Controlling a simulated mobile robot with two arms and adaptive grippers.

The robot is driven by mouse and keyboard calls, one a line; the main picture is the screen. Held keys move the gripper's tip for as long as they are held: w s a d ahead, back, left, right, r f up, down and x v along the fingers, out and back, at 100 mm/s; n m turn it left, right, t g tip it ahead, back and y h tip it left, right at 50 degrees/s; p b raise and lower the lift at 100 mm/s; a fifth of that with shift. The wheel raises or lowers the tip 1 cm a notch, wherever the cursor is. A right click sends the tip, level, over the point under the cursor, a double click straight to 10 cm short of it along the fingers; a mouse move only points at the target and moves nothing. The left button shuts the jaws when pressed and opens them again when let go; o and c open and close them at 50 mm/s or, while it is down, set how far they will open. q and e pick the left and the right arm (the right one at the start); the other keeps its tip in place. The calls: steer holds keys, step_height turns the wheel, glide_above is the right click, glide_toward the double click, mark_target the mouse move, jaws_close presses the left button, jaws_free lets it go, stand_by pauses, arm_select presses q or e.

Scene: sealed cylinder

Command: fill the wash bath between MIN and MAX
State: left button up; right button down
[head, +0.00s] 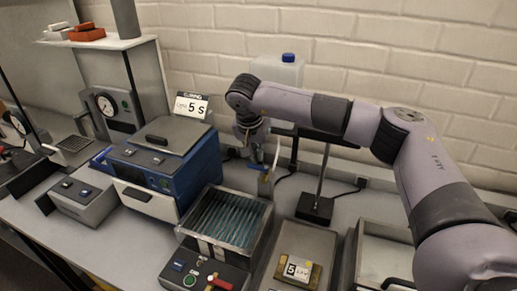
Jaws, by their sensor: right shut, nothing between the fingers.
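The likely wash bath (266,229) is an open metal tank in the front middle, with a teal, striped interior. I cannot make out MIN or MAX marks or the liquid level. A pale container (277,75) with a blue cap (288,57) stands at the back wall, partly hidden by my right arm. My right gripper (262,170) points down in front of this container, behind the bath. It is shut and empty, close to a small blue part that may be a tap lever. Contact is unclear. My left gripper is out of view.
A blue machine (171,174) with a "5 S" card (191,105) stands left of the bath. A control box (205,272) with a red handle sits in front of it. A tray with a "5" label (297,267) lies to the right. A black stand (315,207) rises behind that tray.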

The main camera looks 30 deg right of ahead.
mark_target(249, 164)
steer(key=shift+a+n+b, duration=0.35)
steer(key=shift+n+b, duration=0.15)
steer(key=shift+n, duration=0.4)
steer(key=n+y+b, duration=0.1)
steer(key=n, duration=0.1)
steer(key=s+a+n+b, duration=0.1)
steer(key=n, duration=0.1)
steer(key=a+n+t+y+b, duration=0.1)
steer(key=n, duration=0.2)
steer(key=shift+s+a+f+y, duration=0.15)
steer(key=shift+s+a+y, duration=0.05)
steer(key=shift+s+y, duration=0.1)
steer(key=shift+s+a+n+b, duration=0.15)
steer(key=shift+n+b, duration=0.15)
steer(key=shift+b, duration=0.15)
steer(key=shift+s+a+b, duration=0.3)
steer(key=shift+s+b, duration=0.3)
steer(key=shift+b, duration=0.35)
steer(key=shift+s+a+b, duration=0.1)
steer(key=shift+s+b, duration=0.5)
steer(key=shift+b, duration=0.05)
steer(key=shift+r, duration=0.2)
